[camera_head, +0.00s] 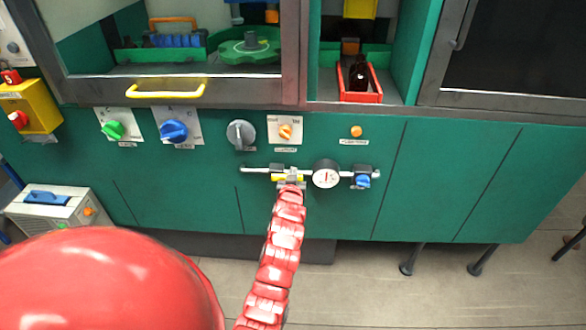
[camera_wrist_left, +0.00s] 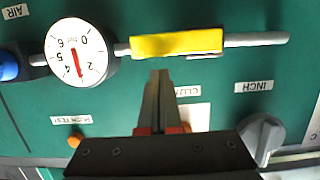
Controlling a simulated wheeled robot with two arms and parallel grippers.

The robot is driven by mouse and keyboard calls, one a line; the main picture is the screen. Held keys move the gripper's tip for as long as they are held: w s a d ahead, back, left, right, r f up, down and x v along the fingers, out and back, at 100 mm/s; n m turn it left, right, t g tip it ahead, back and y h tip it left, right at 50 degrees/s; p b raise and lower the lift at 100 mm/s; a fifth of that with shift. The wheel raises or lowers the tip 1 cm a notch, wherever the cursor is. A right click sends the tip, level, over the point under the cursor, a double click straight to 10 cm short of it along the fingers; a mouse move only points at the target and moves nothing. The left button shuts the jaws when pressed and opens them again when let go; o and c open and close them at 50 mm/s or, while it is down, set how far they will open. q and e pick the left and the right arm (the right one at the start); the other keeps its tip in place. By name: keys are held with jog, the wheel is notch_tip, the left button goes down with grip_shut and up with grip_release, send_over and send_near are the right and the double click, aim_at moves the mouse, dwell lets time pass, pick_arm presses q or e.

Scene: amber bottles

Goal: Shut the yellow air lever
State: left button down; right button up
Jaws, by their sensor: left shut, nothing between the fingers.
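The yellow air lever (camera_wrist_left: 176,43) lies along the thin grey pipe (camera_wrist_left: 258,39) in the left wrist view, in line with it. In the head view a bit of the lever (camera_head: 279,179) shows on the pipe, left of the round gauge; my gripper partly hides it. My left gripper (camera_wrist_left: 159,74) is shut and empty, its tips just below the lever in the left wrist view. Whether they touch it is hard to tell. In the head view the left gripper (camera_head: 291,178) is at the pipe. My right gripper is not in view.
A white pressure gauge (camera_head: 326,174) and a blue knob (camera_head: 362,180) sit right of the lever on the green panel. Above are a grey knob (camera_head: 240,134) and an orange knob (camera_head: 285,131). A red tray (camera_head: 361,97) holds a dark bottle (camera_head: 359,73).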

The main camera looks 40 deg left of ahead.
pick_arm(q)
jog(key=shift+f, duration=0.5)
jog(key=shift+d+f+m+b, duration=0.1)
jog(key=shift+f+m+b, duration=0.1)
jog(key=shift+m+b, duration=0.3)
jog(key=shift+f+b, duration=0.15)
jog(key=shift+b, duration=0.3)
notch_tip(320, 180, down, 9)
jog(key=s+a+m+y+b, duration=0.1)
jog(key=m+y+b, duration=0.4)
jog(key=m+b, duration=0.8)
jog(key=shift+s+a+m, duration=0.25)
jog(key=shift+a+m, duration=0.5)
jog(key=shift+m, duration=0.05)
